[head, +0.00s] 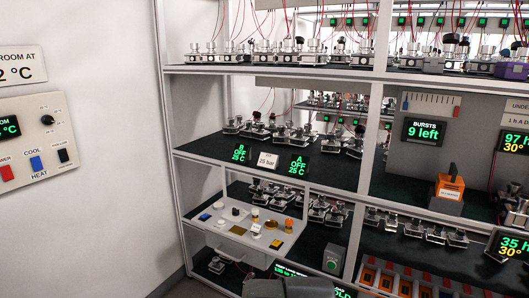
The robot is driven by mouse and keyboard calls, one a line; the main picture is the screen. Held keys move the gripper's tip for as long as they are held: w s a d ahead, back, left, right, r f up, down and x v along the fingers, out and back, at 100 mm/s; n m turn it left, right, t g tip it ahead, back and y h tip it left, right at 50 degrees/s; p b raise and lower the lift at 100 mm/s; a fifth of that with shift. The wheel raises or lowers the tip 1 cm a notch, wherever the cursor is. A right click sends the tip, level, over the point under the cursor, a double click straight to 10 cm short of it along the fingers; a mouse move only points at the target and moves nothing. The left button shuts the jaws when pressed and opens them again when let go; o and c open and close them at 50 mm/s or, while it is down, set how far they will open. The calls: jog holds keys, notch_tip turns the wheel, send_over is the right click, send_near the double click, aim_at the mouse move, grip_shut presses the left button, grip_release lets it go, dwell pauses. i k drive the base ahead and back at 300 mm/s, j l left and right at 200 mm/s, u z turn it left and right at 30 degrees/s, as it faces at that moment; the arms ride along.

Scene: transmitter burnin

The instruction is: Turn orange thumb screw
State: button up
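I cannot pick out an orange thumb screw for certain. A small orange piece (289,224) sits at the right of a pale tray (238,240) on the lower shelf, too small to make out. An orange block with a dark label (450,187) stands on a grey box on the right shelf. Several orange-framed slots (368,275) show at the bottom right. A dark grey shape at the bottom edge seems to be part of my arm. No fingertips show, so my gripper is not in view.
A metal shelf rack (367,150) fills the middle and right, with several small metal devices on dark shelves. A wall control panel (40,143) hangs left. Bare wall lies between.

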aim_at(289, 223)
jog(key=j+u, duration=0.1)
jog(key=i+l, duration=0.1)
jog(key=i, duration=0.5)
jog(key=i+l, duration=0.1)
jog(key=i, duration=0.45)
jog(key=u, duration=0.05)
